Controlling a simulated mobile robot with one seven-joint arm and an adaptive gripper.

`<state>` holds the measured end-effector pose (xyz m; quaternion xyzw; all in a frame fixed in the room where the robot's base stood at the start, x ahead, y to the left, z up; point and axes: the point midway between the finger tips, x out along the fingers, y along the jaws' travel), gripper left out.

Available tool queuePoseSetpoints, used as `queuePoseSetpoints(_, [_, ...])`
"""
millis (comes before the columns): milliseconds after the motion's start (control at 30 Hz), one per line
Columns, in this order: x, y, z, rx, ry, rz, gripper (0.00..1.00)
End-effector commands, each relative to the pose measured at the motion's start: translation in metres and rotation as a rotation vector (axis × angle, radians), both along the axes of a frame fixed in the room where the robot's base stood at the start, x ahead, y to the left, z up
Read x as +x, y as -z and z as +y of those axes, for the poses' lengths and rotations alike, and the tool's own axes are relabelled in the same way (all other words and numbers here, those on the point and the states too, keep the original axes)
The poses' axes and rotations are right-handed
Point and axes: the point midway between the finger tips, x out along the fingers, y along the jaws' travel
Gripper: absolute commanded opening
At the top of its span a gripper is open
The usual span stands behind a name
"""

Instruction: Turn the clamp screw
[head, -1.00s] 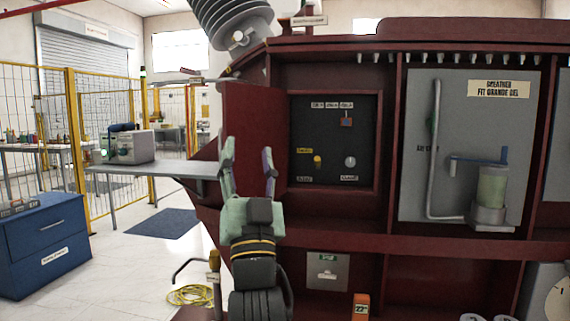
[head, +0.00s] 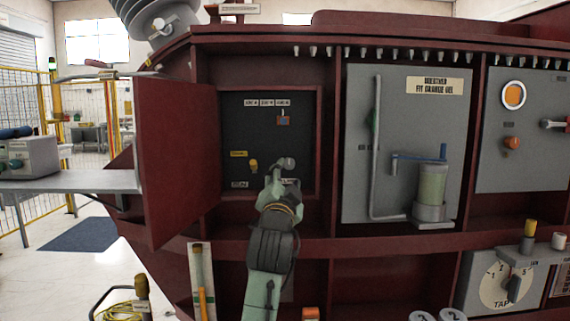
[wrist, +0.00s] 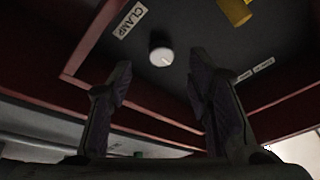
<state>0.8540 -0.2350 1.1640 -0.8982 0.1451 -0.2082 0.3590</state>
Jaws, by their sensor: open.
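The clamp screw (head: 285,163) is a small pale round knob low on the right of the dark recessed panel. In the wrist view the knob (wrist: 161,52) shows a light line on its face, and a CLAMP label (wrist: 127,20) sits beside it. My gripper (head: 278,178) is just below and in front of the knob in the head view. In the wrist view its fingers (wrist: 160,78) are apart and empty, with the knob beyond the gap between them. I see no contact; the remaining distance is hard to tell.
A yellow knob (head: 253,166) sits left of the clamp screw; it also shows in the wrist view (wrist: 235,12). The dark red frame surrounds the panel, and an open red door (head: 178,160) stands to its left. A breather panel (head: 405,110) is to the right.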

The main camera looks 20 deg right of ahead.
Motion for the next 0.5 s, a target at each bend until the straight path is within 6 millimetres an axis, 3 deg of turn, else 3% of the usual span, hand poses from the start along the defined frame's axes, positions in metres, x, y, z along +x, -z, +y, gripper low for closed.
queuePoseSetpoints(200, [0.031,-0.013,-0.015,0.000,0.000,0.000,0.46])
queuePoseSetpoints(500, [0.044,-0.014,-0.020,0.000,-0.001,-0.001,0.46])
